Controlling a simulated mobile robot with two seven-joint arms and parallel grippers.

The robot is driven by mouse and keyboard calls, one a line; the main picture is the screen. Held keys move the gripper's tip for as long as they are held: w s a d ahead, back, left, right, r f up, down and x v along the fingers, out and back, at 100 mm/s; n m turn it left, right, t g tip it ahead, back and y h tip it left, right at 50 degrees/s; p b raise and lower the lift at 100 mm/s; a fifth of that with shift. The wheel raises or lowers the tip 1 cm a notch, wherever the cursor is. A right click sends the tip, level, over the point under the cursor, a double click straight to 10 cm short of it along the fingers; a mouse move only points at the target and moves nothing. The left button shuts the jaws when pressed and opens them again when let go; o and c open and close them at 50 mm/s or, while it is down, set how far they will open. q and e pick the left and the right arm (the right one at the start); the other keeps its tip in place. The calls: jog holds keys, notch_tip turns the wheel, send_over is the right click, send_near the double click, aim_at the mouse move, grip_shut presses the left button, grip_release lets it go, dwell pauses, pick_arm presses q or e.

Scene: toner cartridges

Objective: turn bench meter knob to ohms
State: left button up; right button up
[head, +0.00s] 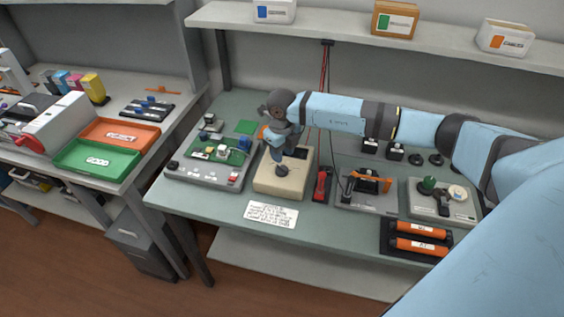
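The bench meter (294,186) is a beige box near the middle of the green-topped bench. Its dark round knob (282,170) is on the top face, towards the front. My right gripper (279,160) comes down from above, with its tip at or just behind the knob. I cannot tell whether it touches the knob. The fingers are small and partly hidden, so their opening is unclear. The dial markings and the knob's setting are too small to read. A dark display area on the meter is partly covered by the gripper. My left gripper is out of view.
A grey circuit-board fixture (205,174) stands left of the meter. A red tool (322,184) lies close on its right, and another grey fixture (362,200) is beyond. A white note card (271,214) lies in front. Red cables hang behind.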

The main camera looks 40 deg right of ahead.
aim_at(282, 167)
jog(key=shift+f, duration=2.65)
grip_shut()
